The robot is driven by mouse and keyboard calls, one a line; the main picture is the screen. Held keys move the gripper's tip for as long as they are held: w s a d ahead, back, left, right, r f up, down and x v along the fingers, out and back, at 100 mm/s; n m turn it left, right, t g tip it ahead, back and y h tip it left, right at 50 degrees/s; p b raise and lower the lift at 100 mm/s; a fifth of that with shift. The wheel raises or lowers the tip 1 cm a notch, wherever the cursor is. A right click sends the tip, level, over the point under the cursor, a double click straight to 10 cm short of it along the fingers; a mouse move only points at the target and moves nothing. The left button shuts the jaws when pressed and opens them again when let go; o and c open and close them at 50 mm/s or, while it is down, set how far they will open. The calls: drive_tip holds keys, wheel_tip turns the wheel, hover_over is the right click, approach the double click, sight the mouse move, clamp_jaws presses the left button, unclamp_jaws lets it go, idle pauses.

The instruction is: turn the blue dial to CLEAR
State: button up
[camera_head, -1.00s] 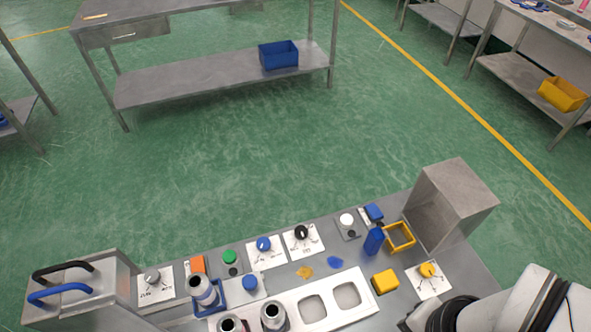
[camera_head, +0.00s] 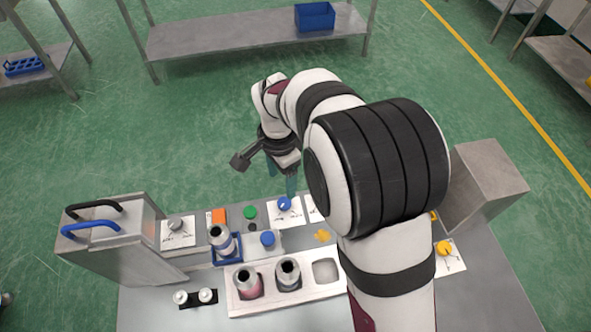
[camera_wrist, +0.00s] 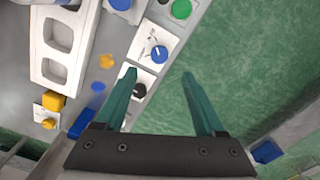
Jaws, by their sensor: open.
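The blue dial (camera_head: 284,204) sits on a white label plate near the far edge of the console, and its label words are too small to read. In the wrist view the blue dial (camera_wrist: 159,54) shows a pale pointer mark, just beyond the fingertips and roughly between their lines. My gripper (camera_wrist: 159,73) is open and empty, with its two green fingers spread apart. I cannot tell how high the fingertips are above the dial.
A black dial (camera_wrist: 139,91) sits beside the blue dial, near one finger. My arm hides the console's right part in the head view.

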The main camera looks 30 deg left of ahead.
sight(284, 203)
wheel_tip(284, 203, down, 9)
drive_tip(key=shift+f, duration=0.2)
drive_tip(key=shift+c, duration=0.4)
clamp_jaws()
